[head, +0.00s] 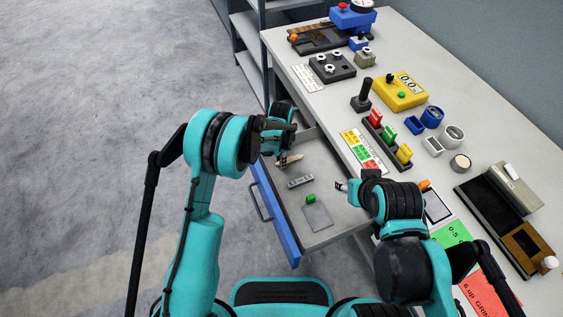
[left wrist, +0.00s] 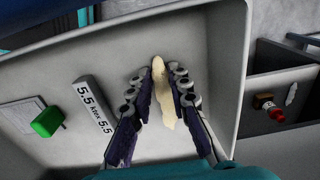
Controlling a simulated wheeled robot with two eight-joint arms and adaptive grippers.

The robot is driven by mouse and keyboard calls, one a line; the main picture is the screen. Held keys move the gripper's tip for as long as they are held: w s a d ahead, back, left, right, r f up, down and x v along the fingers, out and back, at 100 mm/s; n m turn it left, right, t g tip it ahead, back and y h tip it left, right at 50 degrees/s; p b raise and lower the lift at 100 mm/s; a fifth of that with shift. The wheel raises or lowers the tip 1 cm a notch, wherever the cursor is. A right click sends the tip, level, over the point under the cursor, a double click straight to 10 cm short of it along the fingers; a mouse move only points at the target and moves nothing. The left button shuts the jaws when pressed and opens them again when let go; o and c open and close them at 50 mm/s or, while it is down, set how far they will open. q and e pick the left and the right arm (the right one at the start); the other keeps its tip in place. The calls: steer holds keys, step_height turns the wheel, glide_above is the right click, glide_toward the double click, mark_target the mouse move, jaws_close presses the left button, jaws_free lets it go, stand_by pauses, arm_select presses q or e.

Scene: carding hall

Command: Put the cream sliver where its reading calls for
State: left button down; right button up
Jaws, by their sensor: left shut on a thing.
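The cream sliver (left wrist: 163,95) is a slim, pale, uneven strip between the fingers of my left gripper (left wrist: 158,92), which is shut on it. In the head view the sliver (head: 291,160) shows over the far part of the open blue-fronted drawer (head: 322,236), with the left gripper (head: 284,158) at it. A grey bar (left wrist: 94,102) marked "5.5 ktex 5.5" lies in the drawer beside the gripper. My right gripper (head: 342,186) hangs near the drawer's right side, partly hidden by its arm; its jaws are unclear. A yellow meter (head: 400,92) reading 0.0 stands on the bench.
A green block (head: 311,198) and grey plate (head: 317,215) lie in the drawer. Green (head: 452,234) and red (head: 487,290) cards, a coloured chart (head: 364,150), blue cups (head: 432,116) and a black tray (head: 505,222) crowd the bench. Open floor lies left.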

arm_select(q)
steer(key=shift+f, duration=0.1)
steer(key=shift+f, duration=0.15)
steer(key=c, duration=1.4)
jaws_free()
